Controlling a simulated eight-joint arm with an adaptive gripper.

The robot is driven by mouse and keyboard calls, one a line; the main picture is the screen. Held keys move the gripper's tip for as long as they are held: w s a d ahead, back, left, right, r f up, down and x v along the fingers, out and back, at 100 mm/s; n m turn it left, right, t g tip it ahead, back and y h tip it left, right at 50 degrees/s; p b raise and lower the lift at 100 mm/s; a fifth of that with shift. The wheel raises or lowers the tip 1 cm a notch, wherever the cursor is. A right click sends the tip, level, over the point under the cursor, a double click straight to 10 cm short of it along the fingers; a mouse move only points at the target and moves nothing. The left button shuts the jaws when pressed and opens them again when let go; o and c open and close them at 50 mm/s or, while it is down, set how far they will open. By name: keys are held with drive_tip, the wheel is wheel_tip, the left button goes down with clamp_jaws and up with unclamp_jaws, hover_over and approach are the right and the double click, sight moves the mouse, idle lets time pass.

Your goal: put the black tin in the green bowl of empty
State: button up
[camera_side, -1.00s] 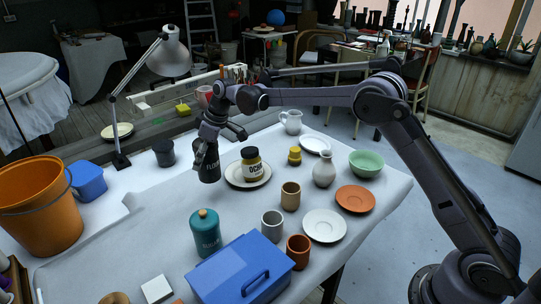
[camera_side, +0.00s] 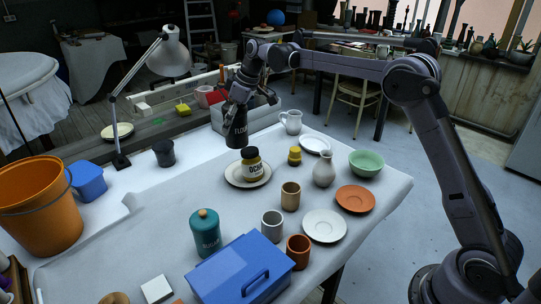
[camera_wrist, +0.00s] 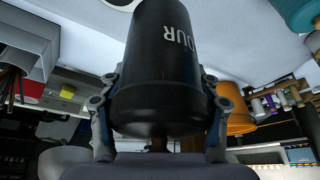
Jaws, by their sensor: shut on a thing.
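The black tin (camera_side: 237,134), with white lettering, is held in the air above the back of the table in the side view. My gripper (camera_side: 246,103) is shut on it from above. In the wrist view the tin (camera_wrist: 165,75) fills the middle, with a finger of my gripper (camera_wrist: 160,115) on each side of it. The green bowl (camera_side: 366,162) stands at the right of the table, to the right of the tin and well apart from it. Its visible inside looks empty.
An orange plate (camera_side: 355,198) is in front of the bowl.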

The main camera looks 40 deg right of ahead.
drive_tip(key=s+d+m, duration=0.1)
drive_tip(key=s+d, duration=0.3)
drive_tip(key=d, duration=0.5)
drive_tip(key=s+d+m+h, duration=0.15)
drive_tip(key=s+d, duration=0.35)
drive_tip(key=d, duration=0.5)
drive_tip(key=s+d+m, duration=0.2)
drive_tip(key=s+d, duration=0.2)
drive_tip(key=d, duration=0.5)
drive_tip(key=s+d+m+t+h, duration=0.1)
drive_tip(key=s+d+m, duration=0.1)
drive_tip(key=s+d, duration=0.7)
drive_tip(key=s+d+m+h, duration=0.15)
drive_tip(key=s+d, duration=0.45)
drive_tip(key=s, duration=0.7)
drive_tip(key=shift+y, duration=0.5)
drive_tip(key=shift+w+a+f, duration=0.65)
drive_tip(key=shift+w+f, duration=1.15)
drive_tip(key=shift+f, duration=0.95)
drive_tip(key=shift+w+a+f, duration=0.6)
drive_tip(key=shift+w+f, duration=1.25)
drive_tip(key=shift+f, duration=0.85)
drive_tip(key=shift+w+a+f, duration=0.65)
drive_tip(key=shift+w+f, duration=1.15)
drive_tip(key=shift+f, duration=0.95)
drive_tip(key=shift+f, duration=0.1)
